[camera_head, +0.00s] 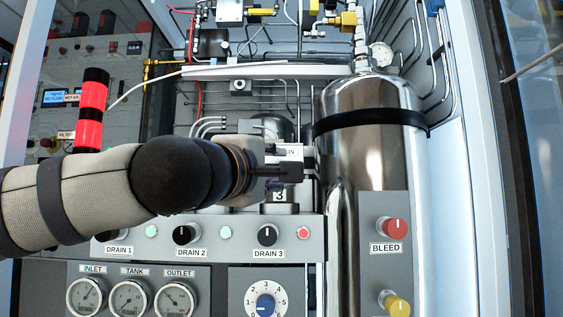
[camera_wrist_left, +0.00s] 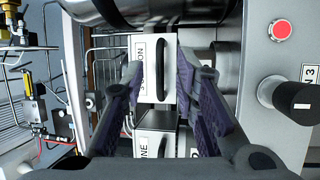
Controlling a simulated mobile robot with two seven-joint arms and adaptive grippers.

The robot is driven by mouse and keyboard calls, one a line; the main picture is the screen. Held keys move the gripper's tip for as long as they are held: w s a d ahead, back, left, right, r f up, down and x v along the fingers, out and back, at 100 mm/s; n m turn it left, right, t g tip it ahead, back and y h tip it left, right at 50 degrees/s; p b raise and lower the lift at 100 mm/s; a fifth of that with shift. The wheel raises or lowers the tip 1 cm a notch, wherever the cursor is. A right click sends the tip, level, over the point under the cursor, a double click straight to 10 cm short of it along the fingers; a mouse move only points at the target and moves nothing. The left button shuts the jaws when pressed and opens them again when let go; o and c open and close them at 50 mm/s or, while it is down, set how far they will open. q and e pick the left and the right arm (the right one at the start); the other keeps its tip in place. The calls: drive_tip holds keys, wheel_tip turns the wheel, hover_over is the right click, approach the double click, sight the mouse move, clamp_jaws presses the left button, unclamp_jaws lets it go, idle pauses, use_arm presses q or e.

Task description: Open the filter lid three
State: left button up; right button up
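A white block with a black bar handle (camera_wrist_left: 160,68) faces me in the left wrist view. Its label is partly covered and ends in "ION"; part of the label (camera_head: 288,152) shows in the head view. My left gripper (camera_wrist_left: 157,72) is open, with its purple-grey fingers on either side of the block's front. I see no clear contact with the handle. In the head view my left gripper (camera_head: 290,172) hides most of this block. A tag with the number 3 (camera_head: 279,196) shows just below the gripper. My right gripper is not in view.
A steel tank (camera_head: 355,170) with a black strap stands close to the right of my gripper. Below is a grey panel with the DRAIN 3 knob (camera_head: 267,235). A red BLEED knob (camera_head: 394,229) is at lower right. Pipes run behind.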

use_arm(q)
drive_tip(key=shift+x, duration=1.25)
clamp_jaws()
drive_tip(key=shift+r, duration=0.1)
